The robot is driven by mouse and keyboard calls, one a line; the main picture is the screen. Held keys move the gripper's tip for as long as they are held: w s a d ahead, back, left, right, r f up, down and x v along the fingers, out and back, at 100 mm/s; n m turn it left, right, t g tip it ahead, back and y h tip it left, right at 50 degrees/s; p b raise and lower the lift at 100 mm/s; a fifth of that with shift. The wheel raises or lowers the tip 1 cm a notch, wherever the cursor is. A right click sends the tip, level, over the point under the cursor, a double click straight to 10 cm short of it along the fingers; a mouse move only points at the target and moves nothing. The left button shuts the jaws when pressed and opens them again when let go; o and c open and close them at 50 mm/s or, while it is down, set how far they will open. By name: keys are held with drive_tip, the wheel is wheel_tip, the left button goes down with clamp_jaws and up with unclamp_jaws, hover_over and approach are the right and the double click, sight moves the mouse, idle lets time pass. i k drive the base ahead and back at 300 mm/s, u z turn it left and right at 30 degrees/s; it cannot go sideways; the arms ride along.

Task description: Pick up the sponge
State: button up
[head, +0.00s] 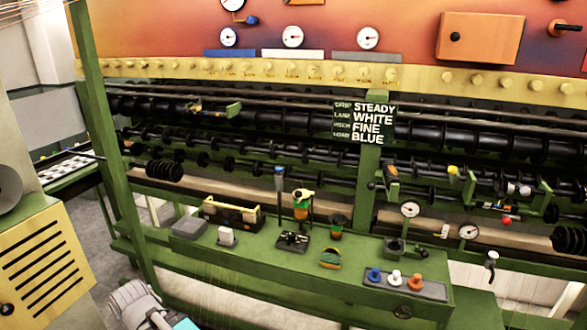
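A small yellow-and-green block with a rounded top, which looks like the sponge (330,258), lies on the green bench (270,272) near the middle of the head view. Its exact shape is hard to make out at this size. Part of my arm, grey with a teal patch, shows at the bottom left edge, well to the left of the sponge and lower in the picture. My gripper's fingers do not show, so nothing is seen touching the sponge.
A tray with coloured pegs (404,285) is right. A toolbox (232,214) and grey block (188,228) sit farther left. Spool rails run behind.

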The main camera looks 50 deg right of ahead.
sight(327, 259)
drive_tip(key=z, duration=2.25)
